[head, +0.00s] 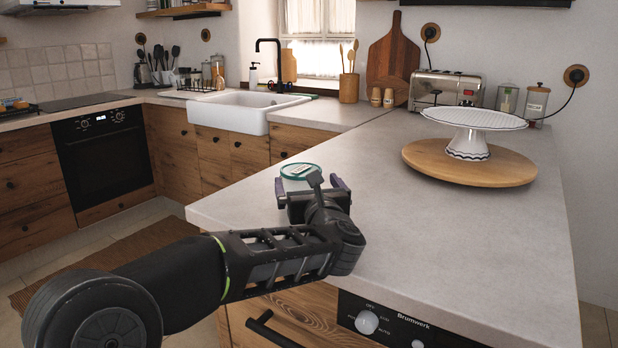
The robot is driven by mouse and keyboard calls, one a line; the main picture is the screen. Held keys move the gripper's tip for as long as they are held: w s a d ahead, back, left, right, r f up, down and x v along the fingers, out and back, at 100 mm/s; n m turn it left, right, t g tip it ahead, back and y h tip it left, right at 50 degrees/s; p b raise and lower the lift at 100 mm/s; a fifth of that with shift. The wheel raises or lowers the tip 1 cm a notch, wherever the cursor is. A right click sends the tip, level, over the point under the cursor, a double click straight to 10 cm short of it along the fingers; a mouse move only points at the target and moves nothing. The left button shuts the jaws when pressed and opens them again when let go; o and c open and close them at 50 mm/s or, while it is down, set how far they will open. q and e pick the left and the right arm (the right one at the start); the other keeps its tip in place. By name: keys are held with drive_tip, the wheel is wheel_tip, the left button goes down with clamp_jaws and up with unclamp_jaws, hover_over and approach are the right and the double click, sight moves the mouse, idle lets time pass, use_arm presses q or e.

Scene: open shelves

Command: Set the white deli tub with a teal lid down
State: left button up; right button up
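The white deli tub with a teal lid (300,171) shows at the far side of my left gripper, over the near left part of the grey countertop (440,240). Its round lid has a teal rim and a pale label and faces up, looking about level. My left gripper (311,190) has one finger on each side of the tub and appears shut on it. The gripper hides most of the tub's body and its underside, so I cannot tell whether it touches the counter. My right gripper is not in view.
A round wooden board (430,163) with a white cake stand (468,148) stands at the right. A toaster (446,90), jars (536,104) and a utensil pot (349,88) line the back. The middle and front of the counter are clear. The counter's left edge is close to the tub.

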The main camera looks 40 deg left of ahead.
sight(301, 169)
use_arm(q)
drive_tip(key=shift+s, duration=0.15)
drive_tip(key=shift+x, duration=1.3)
drive_tip(key=shift+x, duration=2.6)
drive_tip(key=shift+r, duration=0.1)
drive_tip(key=c, duration=1.6)
wheel_tip(301, 169, up, 10)
drive_tip(key=p, duration=0.3)
